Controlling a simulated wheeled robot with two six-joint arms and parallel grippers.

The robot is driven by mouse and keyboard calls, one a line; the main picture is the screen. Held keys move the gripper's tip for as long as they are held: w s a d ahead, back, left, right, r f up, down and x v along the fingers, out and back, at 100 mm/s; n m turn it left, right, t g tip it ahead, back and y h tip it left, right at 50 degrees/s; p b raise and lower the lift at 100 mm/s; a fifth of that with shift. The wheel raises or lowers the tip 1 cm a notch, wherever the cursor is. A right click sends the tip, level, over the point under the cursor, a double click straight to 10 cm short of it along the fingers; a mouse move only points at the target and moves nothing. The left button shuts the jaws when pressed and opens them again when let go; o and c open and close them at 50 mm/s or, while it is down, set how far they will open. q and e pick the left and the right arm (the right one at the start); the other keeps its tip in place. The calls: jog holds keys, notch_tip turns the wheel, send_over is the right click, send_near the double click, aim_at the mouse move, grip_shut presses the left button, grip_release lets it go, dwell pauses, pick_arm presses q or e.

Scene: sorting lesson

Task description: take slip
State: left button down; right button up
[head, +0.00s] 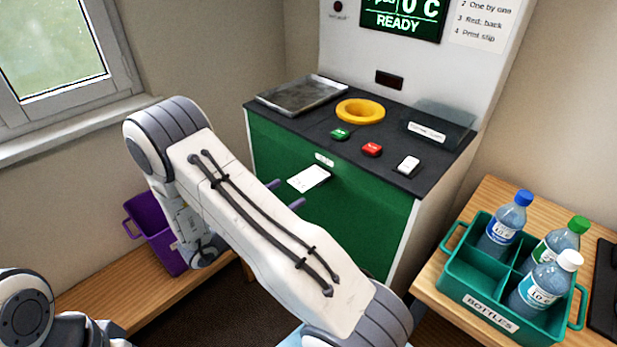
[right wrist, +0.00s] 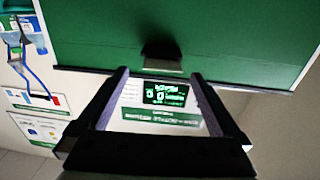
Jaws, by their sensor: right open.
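The slip (head: 309,179) is a small white sheet with faint print. It sticks out from the front of the green machine (head: 354,208), below a small white label. My right gripper (head: 285,194) is open in front of the machine, its two purple-grey fingers just left of and below the slip; the slip appears free of its grip. In the right wrist view the open fingers (right wrist: 159,74) point at the green panel, with a dark slot and pale lip ahead between the tips. My left gripper is out of view.
The machine top holds a metal tray (head: 302,94), a yellow ring (head: 360,111) and green, red and white buttons. A green crate (head: 459,297) with several bottles stands on the right table. A purple bin (head: 157,228) sits on the left bench.

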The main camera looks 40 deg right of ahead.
aim_at(298, 185)
jog(key=d, duration=0.2)
jog(key=d+p, duration=0.1)
jog(key=d, duration=0.1)
jog(key=shift+w+d+r, duration=0.1)
jog(key=shift+w+d, duration=0.1)
jog(key=shift+d, duration=0.4)
jog(key=c, duration=0.9)
